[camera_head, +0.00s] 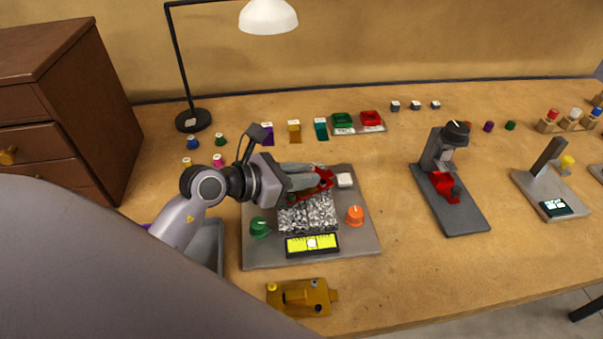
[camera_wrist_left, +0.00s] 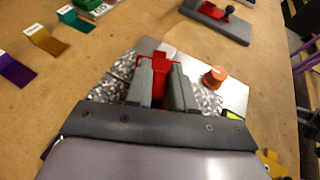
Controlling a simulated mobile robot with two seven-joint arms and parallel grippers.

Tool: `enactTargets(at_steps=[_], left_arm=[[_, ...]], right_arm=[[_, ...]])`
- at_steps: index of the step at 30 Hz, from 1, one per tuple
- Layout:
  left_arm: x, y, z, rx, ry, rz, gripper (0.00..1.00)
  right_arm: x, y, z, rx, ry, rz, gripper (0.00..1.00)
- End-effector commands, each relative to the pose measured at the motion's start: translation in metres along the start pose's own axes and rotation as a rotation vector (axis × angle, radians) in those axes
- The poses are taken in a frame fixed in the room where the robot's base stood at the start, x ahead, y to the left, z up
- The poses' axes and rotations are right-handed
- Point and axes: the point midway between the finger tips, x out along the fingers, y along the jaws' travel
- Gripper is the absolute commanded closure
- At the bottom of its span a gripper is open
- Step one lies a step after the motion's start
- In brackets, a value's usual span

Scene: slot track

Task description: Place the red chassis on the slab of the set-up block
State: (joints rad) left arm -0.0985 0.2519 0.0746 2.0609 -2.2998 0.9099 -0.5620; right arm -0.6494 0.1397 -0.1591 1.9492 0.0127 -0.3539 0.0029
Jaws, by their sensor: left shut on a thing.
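The set-up block has a grey base plate (camera_head: 260,252) with a speckled grey slab (camera_head: 308,215) in its middle. A green knob (camera_head: 259,227), an orange knob (camera_head: 355,215) and a yellow level gauge (camera_head: 311,244) sit around the slab. My left gripper (camera_head: 318,184) is shut on the red chassis (camera_head: 326,178) at the slab's back edge. In the left wrist view the red chassis (camera_wrist_left: 157,62) shows between the two grey fingers, with the speckled slab (camera_wrist_left: 209,100) around it. I cannot tell whether the chassis touches the slab. My right gripper is out of view.
A white block (camera_head: 345,180) sits on the plate's back right corner. A brown fixture (camera_head: 302,297) lies in front. A grey stand (camera_head: 462,205) holding another red part (camera_head: 446,188) is to the right. A tray with green (camera_head: 342,119) and red (camera_head: 371,118) parts is behind.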

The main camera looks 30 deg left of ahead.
Motion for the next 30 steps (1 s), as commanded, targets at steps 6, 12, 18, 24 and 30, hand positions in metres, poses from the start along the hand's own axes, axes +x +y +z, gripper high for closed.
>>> enactTargets(at_steps=[6, 12, 18, 24, 30], left_arm=[[0.0019, 0.0000, -0.0050, 0.000, 0.001, 0.000, 1.00], [0.0035, 0.0000, -0.0088, 0.000, 0.001, 0.000, 1.00], [0.0041, -0.0001, -0.0102, 0.000, 0.001, 0.000, 0.58], [0.0041, -0.0001, -0.0102, 0.000, 0.001, 0.000, 0.47], [-0.0002, 0.0001, -0.0108, 0.000, 0.002, 0.000, 0.47]], right_arm=[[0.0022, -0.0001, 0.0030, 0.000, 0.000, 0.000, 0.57], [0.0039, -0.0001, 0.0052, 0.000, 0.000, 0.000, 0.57], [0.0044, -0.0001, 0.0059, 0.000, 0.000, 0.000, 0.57], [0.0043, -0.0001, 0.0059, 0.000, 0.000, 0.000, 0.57], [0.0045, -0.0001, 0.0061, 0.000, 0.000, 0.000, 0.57]])
